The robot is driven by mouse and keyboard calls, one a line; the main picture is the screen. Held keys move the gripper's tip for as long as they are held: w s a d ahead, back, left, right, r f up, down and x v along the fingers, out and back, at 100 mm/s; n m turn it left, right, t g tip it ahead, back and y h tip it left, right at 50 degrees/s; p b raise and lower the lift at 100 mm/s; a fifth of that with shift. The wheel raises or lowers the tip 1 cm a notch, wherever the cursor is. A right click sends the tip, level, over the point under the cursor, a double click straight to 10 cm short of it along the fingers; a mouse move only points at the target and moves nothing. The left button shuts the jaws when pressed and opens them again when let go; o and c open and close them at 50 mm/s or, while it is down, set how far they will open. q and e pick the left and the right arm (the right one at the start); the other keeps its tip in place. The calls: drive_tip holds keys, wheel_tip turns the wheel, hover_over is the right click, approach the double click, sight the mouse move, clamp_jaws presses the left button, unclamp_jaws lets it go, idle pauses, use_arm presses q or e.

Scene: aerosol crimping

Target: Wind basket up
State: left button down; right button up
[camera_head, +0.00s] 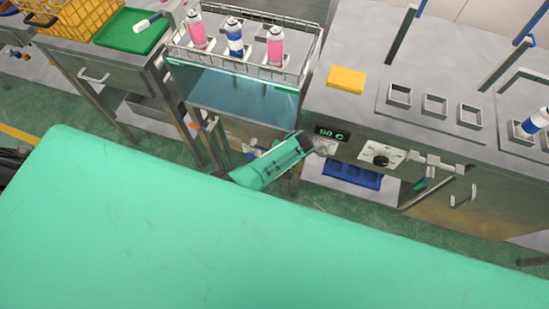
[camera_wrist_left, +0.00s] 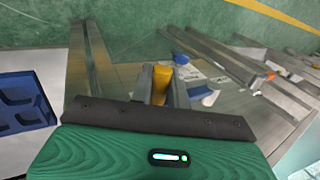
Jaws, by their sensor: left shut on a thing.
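The wire basket (camera_head: 302,68) sits at the top of the water bath (camera_head: 245,97), with two pink cans (camera_head: 275,45) and a blue-and-white can (camera_head: 235,37) upright in it. My left gripper (camera_head: 303,141) is at the front of the station, just left of the 50 C display. In the left wrist view my left gripper (camera_wrist_left: 161,88) is shut on a yellow grip (camera_wrist_left: 161,82). The rest of the part it holds is hidden, and I cannot tell the grip's full shape. My right gripper is in neither view.
A bench (camera_head: 345,107) with a yellow block (camera_head: 346,80) and several square holders (camera_head: 435,105) stands to the right. A green tray (camera_head: 135,38) and a yellow crate (camera_head: 75,22) stand at the left. A blue bin (camera_head: 352,176) sits below the display. A large teal surface covers the lower head view.

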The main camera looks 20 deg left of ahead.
use_arm(q)
drive_tip(key=shift+s+d+f, duration=0.15)
drive_tip(key=shift+s+f, duration=0.05)
drive_tip(key=shift+f, duration=0.15)
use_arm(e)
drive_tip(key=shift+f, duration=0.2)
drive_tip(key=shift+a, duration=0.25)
use_arm(q)
drive_tip(key=c, duration=1.4)
unclamp_jaws()
drive_tip(key=shift+w, duration=0.1)
drive_tip(key=shift+r, duration=0.2)
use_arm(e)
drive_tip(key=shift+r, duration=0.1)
